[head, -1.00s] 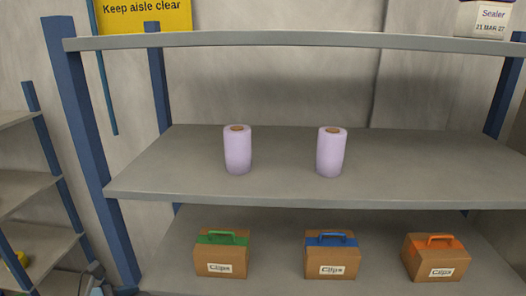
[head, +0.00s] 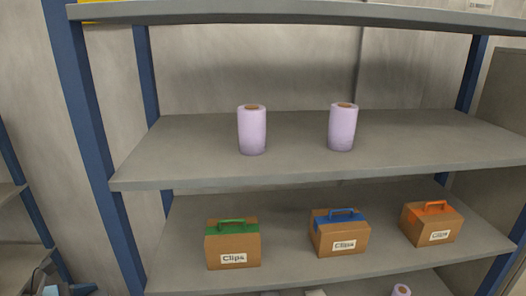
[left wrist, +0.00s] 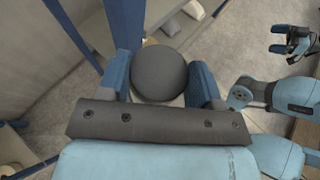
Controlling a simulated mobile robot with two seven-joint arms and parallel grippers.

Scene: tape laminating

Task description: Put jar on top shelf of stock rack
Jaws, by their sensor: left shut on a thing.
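The jar (left wrist: 160,72) shows in the left wrist view as a round dark lid with a little of a pale body below it. My left gripper (left wrist: 161,80) is shut on it, with one blue finger on each side. The jar's label and lower part are hidden. The stock rack (head: 95,150) fills the head view, with blue posts and grey shelves. Its top shelf (head: 290,12) runs along the upper edge; most of what stands on it is out of frame. My right gripper (left wrist: 289,42) appears small at the upper right of the left wrist view, fingers apart and empty.
Two lilac rolls (head: 252,130) (head: 342,127) stand on the middle shelf (head: 190,150). Below are Clips boxes with green (head: 232,245), blue (head: 340,233) and orange (head: 431,223) handles. Another rack (head: 12,205) is at the left. Grey floor (left wrist: 262,20) shows in the left wrist view.

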